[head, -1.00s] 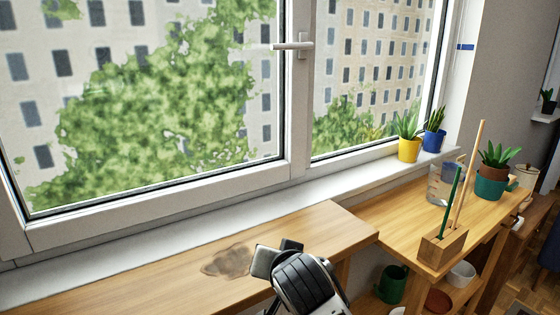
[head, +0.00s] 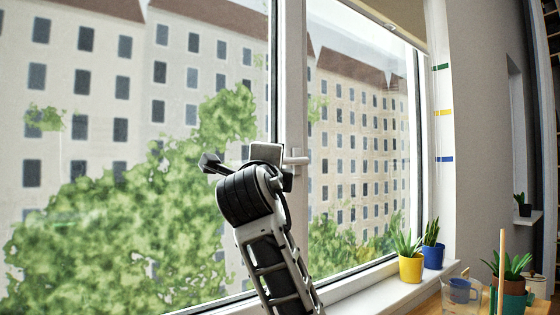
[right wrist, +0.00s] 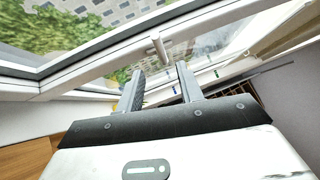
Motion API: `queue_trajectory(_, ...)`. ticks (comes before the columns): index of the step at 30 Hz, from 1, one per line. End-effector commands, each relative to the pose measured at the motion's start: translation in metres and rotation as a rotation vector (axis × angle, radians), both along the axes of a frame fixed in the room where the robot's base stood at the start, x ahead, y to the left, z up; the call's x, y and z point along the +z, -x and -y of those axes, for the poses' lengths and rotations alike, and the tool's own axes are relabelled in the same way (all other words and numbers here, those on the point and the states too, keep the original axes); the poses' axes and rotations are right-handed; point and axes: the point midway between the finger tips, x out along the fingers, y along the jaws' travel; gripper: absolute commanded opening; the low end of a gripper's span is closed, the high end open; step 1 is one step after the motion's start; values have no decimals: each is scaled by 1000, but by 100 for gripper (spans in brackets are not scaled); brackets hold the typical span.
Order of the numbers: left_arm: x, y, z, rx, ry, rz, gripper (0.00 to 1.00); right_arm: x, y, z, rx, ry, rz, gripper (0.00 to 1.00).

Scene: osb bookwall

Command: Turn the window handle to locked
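The white window handle (head: 298,160) is on the window's frame post. In the head view only its right part shows beside my right gripper (head: 238,158). In the right wrist view the handle (right wrist: 160,48) is beyond the two fingertips, about midway between them. My right gripper (right wrist: 160,69) is raised in front of the window, open, with nothing visible between its fingers. I cannot tell whether it touches the handle. The handle's lever is mostly hidden in the head view, so its exact angle is unclear. My left gripper is not in view.
A yellow pot (head: 411,268) and a blue pot (head: 433,256) with plants stand on the windowsill (head: 375,292) at the right. A clear jug (head: 461,291) and a potted plant (head: 513,284) are at the lower right. The space before the panes is otherwise clear.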

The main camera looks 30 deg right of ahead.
Motion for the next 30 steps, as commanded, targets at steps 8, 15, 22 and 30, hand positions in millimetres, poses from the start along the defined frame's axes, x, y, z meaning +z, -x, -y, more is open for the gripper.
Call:
queue_trajectory(8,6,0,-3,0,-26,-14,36,13,-46,42,-5,2,-5,37)
queue_trajectory(15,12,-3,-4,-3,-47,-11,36,18,-75,66,-1,2,-3,37)
queue_trajectory(22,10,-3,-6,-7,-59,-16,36,18,-84,74,2,0,-1,37)
queue_trajectory(30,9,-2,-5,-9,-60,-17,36,18,-84,74,2,0,-1,29)
